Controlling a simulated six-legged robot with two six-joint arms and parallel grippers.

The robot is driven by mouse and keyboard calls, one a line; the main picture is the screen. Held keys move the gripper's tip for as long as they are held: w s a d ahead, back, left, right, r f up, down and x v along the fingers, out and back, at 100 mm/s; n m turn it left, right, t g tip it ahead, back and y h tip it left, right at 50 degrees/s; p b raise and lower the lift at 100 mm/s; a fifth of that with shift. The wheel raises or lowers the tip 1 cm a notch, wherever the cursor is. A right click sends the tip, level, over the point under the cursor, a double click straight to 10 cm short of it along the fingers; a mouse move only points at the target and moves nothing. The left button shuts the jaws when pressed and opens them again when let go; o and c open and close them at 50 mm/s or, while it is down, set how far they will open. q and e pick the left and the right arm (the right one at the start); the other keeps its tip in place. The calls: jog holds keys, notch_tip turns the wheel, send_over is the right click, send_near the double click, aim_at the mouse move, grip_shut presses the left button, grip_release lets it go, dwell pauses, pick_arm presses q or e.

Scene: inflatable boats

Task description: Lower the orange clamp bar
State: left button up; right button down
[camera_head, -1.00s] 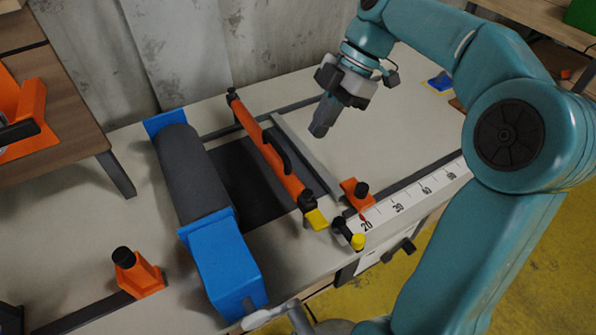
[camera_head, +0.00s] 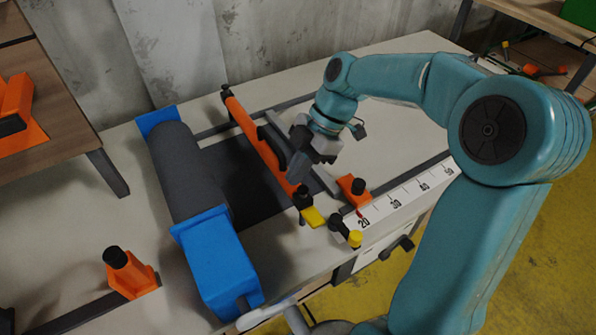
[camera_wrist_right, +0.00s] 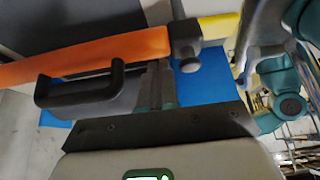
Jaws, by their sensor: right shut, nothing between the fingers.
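The orange clamp bar (camera_head: 255,138) runs from the back of the table towards its front, beside the dark strip. It has a black handle (camera_head: 274,147) on its side, and a black joint and yellow tip (camera_head: 313,217) at its near end. Its exact height above the table is hard to tell. My right gripper (camera_head: 296,174) is shut and empty, close to the bar's near half. In the right wrist view the bar (camera_wrist_right: 100,52) and its handle (camera_wrist_right: 78,92) lie by my fingers (camera_wrist_right: 155,85); contact cannot be told. My left gripper is not in view.
A grey roll with a blue end block (camera_head: 215,265) lies left of the bar. An orange stop (camera_head: 353,190) and a numbered scale (camera_head: 400,200) are to the right. A yellow-tipped black latch (camera_head: 354,238) is at the front edge. The table's back right is clear.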

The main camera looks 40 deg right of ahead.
aim_at(298, 197)
jog(key=shift+f, duration=0.25)
notch_tip(298, 197, down, 8)
jog(key=b, duration=0.7)
jog(key=shift+b, duration=0.3)
jog(key=shift+s+r, duration=0.15)
jog(key=shift+s, duration=0.05)
